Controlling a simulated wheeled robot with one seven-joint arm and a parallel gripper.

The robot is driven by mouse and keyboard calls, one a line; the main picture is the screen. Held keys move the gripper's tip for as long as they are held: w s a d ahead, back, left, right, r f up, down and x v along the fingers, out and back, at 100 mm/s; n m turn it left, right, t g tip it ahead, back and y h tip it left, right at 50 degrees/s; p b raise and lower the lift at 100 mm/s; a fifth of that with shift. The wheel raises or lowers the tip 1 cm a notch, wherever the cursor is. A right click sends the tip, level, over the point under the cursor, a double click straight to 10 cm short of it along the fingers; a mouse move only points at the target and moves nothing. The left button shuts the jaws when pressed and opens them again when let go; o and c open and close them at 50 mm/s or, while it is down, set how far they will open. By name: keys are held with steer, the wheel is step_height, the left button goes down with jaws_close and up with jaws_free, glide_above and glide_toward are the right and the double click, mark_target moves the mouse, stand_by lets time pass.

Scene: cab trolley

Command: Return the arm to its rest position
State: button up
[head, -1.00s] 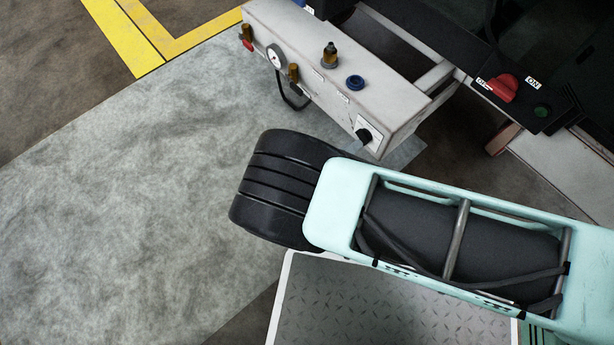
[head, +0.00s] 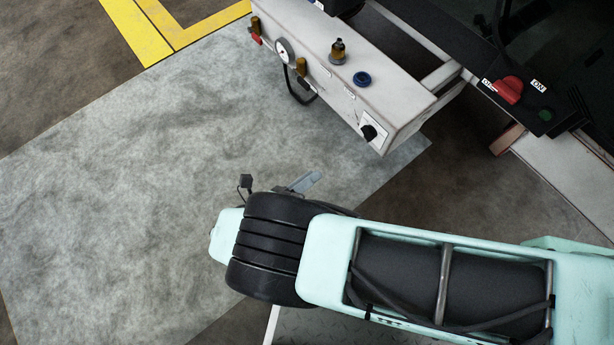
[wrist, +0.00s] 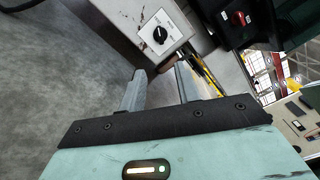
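My gripper shows in the wrist view (wrist: 158,88) with its two grey fingers apart and nothing between them. In the head view one grey finger of my gripper (head: 303,182) shows just beyond the black joint of my arm; the rest of it is hidden behind the arm. My mint-green arm lies across the lower right of the head view. The gripper is clear of the grey-white box (head: 345,75), with bare floor between them in the head view.
The box carries a black knob (head: 370,132), a gauge (head: 285,50), brass fittings and a blue ring (head: 361,78). A red switch (head: 503,90) sits on a black panel to its right. Light grey floor (head: 120,180) at left is free.

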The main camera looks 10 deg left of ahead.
stand_by(0.4)
steer(key=w+d+r+m+g+y, duration=0.1)
steer(key=d+r+m+g, duration=0.2)
steer(key=r+m+g, duration=0.4)
steer(key=w+d+r+m+g+y+p, duration=0.1)
steer(key=d+r+m+g, duration=0.2)
steer(key=r, duration=0.5)
steer(key=w+d+r+m+g+y, duration=0.1)
steer(key=d+r+m+g+y, duration=0.1)
steer(key=r+m+g, duration=0.45)
steer(key=s+d+r+m+t+y+p, duration=0.1)
steer(key=s+d+r+m+y, duration=0.25)
steer(key=d+r+m, duration=0.35)
steer(key=s+d+r+m+t+y, duration=0.1)
steer(key=s+d+r+m+y, duration=0.25)
steer(key=d+r+m, duration=0.4)
step_height(320, 180, up, 39)
steer(key=a+m+p, duration=0.1)
steer(key=m+p, duration=0.1)
steer(key=p, duration=3.6)
steer(key=shift+a+y, duration=0.25)
steer(key=shift+y, duration=0.05)
steer(key=shift+f, duration=0.1)
